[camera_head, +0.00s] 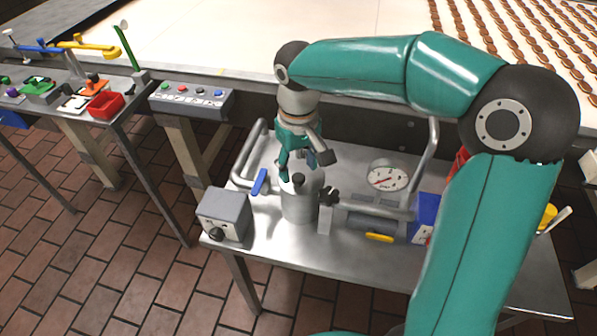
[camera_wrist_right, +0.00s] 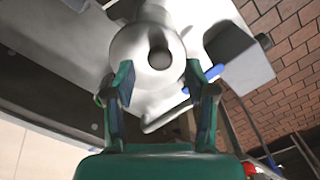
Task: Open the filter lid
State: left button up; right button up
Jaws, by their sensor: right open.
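The filter is a grey metal cylinder (camera_head: 299,207) standing upright on the steel table, with a round lid and a dark knob (camera_head: 298,180) on top. My right gripper (camera_head: 304,168) hangs over the lid, pointing down, with its fingers apart and nothing between them. In the right wrist view, the lid (camera_wrist_right: 135,45) and its knob (camera_wrist_right: 159,57) lie ahead of the open fingertips (camera_wrist_right: 162,85). I cannot tell how close the fingers are to the lid. A dark clamp-like knob (camera_head: 330,196) sits at the filter's right side. My left gripper is not in view.
Pipes, a pressure gauge (camera_head: 388,177), a blue lever (camera_head: 260,182) and a yellow lever (camera_head: 379,237) surround the filter. A grey box with a dial (camera_head: 225,214) stands left. A button panel (camera_head: 191,99) and the conveyor (camera_head: 220,45) are behind.

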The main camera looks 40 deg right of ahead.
jog(key=shift+f, duration=1.25)
grip_shut()
